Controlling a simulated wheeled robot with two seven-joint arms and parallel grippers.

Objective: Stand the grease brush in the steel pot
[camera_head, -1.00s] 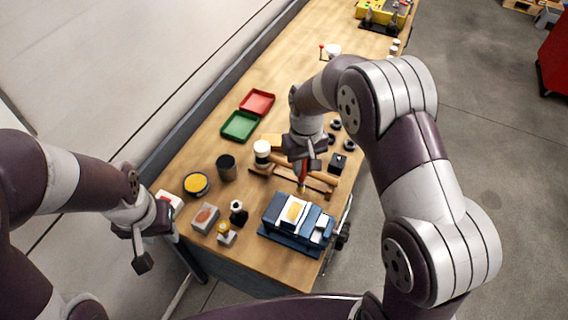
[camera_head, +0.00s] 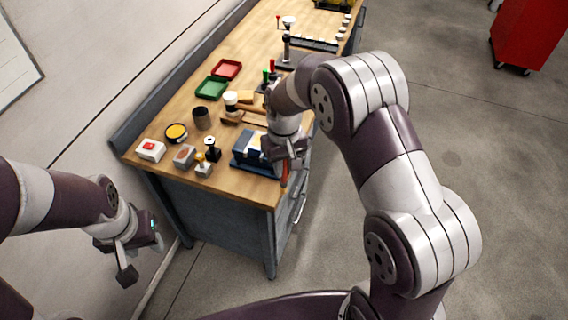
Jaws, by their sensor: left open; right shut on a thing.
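The grease brush (camera_head: 285,174) hangs below my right gripper (camera_head: 285,161), which is shut on it. Only a thin reddish-orange length of it shows, pointing down at the bench's right edge. The steel pot (camera_head: 202,119) appears to be the dark, open-topped cylinder on the bench, up and left of the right gripper and well apart from it. My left gripper (camera_head: 140,252) is open and empty, off the bench at the lower left.
A tin with yellow contents (camera_head: 176,132) stands left of the pot. A blue vise-like block (camera_head: 246,153) is beside the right gripper. Green (camera_head: 212,87) and red (camera_head: 228,68) trays lie behind the pot. Several small items stand at the bench's near end.

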